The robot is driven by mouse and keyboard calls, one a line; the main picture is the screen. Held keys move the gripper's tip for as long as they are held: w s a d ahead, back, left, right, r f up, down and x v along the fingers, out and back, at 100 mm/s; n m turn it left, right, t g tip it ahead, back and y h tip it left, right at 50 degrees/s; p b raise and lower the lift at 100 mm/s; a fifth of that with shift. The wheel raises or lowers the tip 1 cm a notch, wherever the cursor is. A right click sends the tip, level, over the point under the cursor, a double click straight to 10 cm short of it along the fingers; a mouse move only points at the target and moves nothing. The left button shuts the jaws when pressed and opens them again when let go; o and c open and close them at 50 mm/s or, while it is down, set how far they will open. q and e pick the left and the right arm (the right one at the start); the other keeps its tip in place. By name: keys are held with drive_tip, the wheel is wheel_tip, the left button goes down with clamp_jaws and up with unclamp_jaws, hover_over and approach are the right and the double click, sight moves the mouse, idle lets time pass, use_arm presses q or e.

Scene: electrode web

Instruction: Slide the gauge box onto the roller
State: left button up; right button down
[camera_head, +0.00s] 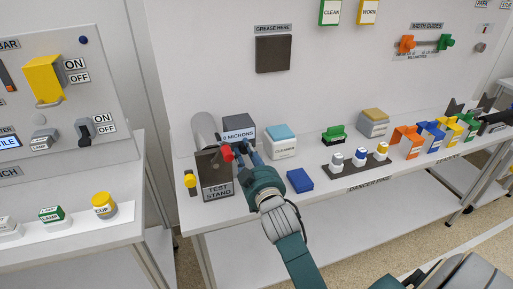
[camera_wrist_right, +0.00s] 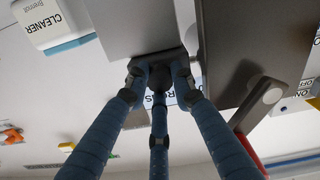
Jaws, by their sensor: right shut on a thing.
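The gauge box (camera_head: 238,122), a dark grey block with a "0 MICRONS" label on its front, is at the back left of the bench. The light grey roller (camera_head: 204,128) is just left of it, at the test stand (camera_head: 216,190). My right gripper (camera_head: 243,148) is at the front of the box, shut on it. In the right wrist view its three fingers (camera_wrist_right: 158,75) meet at the grey box (camera_wrist_right: 125,22), partly covering the label. I cannot tell whether box and roller touch. My left gripper is not in view.
A red knob (camera_head: 226,153) is close to my right fingers at the stand. A cleaner box (camera_head: 281,146) with a light blue top stands right of the gauge box. A blue block (camera_head: 299,180) lies near the bench's front edge. A yellow-topped item (camera_head: 190,181) is left of the stand.

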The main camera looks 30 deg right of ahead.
drive_tip(key=shift+a+r, duration=0.15)
drive_tip(key=shift+r, duration=0.1)
drive_tip(key=c, duration=1.5)
unclamp_jaws()
drive_tip(key=shift+w+a, duration=0.1)
drive_tip(key=shift+a, duration=0.05)
drive_tip(key=shift+o, duration=0.2)
drive_tip(key=shift+f, duration=0.15)
drive_tip(key=v, duration=0.8)
